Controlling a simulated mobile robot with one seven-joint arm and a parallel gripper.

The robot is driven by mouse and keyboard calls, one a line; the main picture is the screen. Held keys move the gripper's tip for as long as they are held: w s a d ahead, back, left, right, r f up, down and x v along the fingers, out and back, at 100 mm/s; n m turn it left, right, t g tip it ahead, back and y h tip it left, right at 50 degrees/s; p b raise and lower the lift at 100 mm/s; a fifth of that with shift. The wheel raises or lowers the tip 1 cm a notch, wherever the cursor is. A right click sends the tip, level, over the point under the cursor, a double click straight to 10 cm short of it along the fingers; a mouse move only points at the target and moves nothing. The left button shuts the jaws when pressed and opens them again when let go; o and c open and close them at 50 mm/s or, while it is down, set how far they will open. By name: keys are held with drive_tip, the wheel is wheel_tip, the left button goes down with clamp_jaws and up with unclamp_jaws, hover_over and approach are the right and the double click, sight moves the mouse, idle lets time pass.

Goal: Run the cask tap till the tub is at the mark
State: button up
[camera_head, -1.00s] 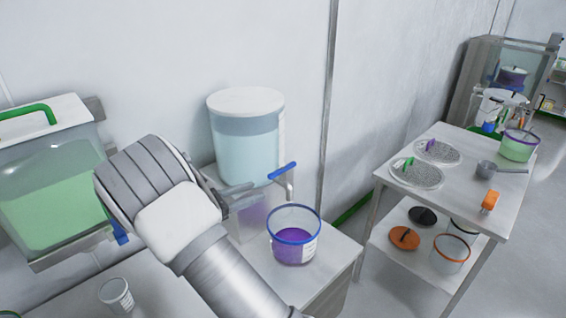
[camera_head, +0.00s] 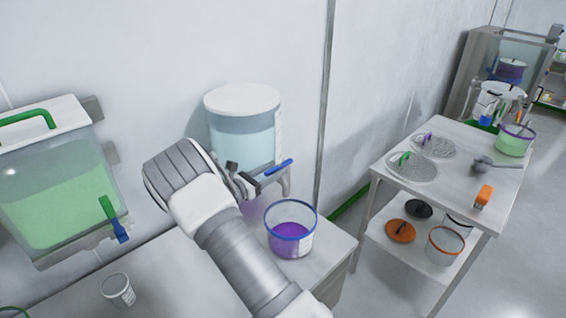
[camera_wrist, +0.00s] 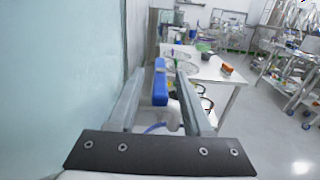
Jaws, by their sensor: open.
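The cask (camera_head: 243,132) is a clear drum with a white lid and pale blue contents, against the wall. Its tap has a blue lever handle (camera_head: 278,169) on a grey spout. The tub (camera_head: 291,229), with a blue rim, stands on the bench below the spout, partly filled with purple; a pale label is on its side, and no mark can be made out. My gripper (camera_head: 249,177) is open at the tap. In the wrist view the blue lever (camera_wrist: 160,85) lies between the open fingers, with gaps visible; contact cannot be told.
A green-filled tank (camera_head: 50,190) with its own tap hangs at left. A small white cup (camera_head: 118,291) stands on the bench. A trolley (camera_head: 464,150) at right carries mesh discs, a scoop and an orange-handled item. Open floor lies beyond it.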

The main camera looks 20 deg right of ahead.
sight(292, 160)
drive_tip(key=shift+x, duration=2.05)
clamp_jaws()
